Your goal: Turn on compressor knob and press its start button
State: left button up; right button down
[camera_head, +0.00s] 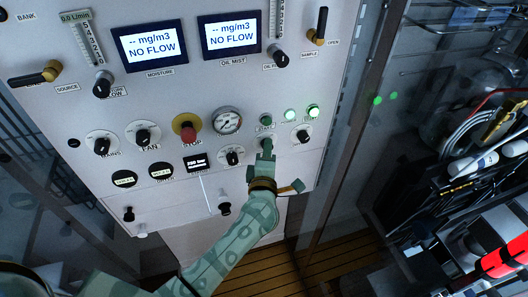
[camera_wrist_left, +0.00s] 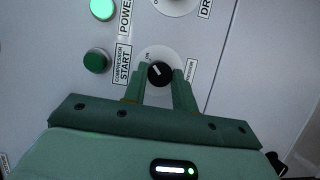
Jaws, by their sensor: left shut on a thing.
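The compressor knob (camera_wrist_left: 160,72) is a black dial on a pale round plate, with a compressor label beside it in the left wrist view. My left gripper (camera_wrist_left: 160,82) is shut on this knob, one finger on each side. In the head view my left gripper (camera_head: 266,153) reaches up to the panel from below and mostly hides the knob. The compressor start button (camera_wrist_left: 96,60) is round and dark green, left of the knob in the wrist view. In the head view the start button (camera_head: 266,120) sits just above the gripper. My right gripper is not in view.
The white panel (camera_head: 180,100) carries a lit power lamp (camera_wrist_left: 102,8), a red stop button (camera_head: 187,127), a pressure gauge (camera_head: 227,121) and two no-flow displays. Another knob (camera_head: 302,135) sits right of my gripper. A cluttered rack (camera_head: 450,190) stands at right.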

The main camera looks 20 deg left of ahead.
pick_arm(q)
jog(key=shift+w+a+r, duration=0.1)
jog(key=shift+a+r, duration=0.15)
jog(key=o, duration=1)
jog(key=shift+a, duration=0.1)
jog(key=shift+c, duration=0.2)
jog(key=s+d+b, duration=0.3)
jog(key=s, duration=1.3)
jog(key=shift+s, duration=0.25)
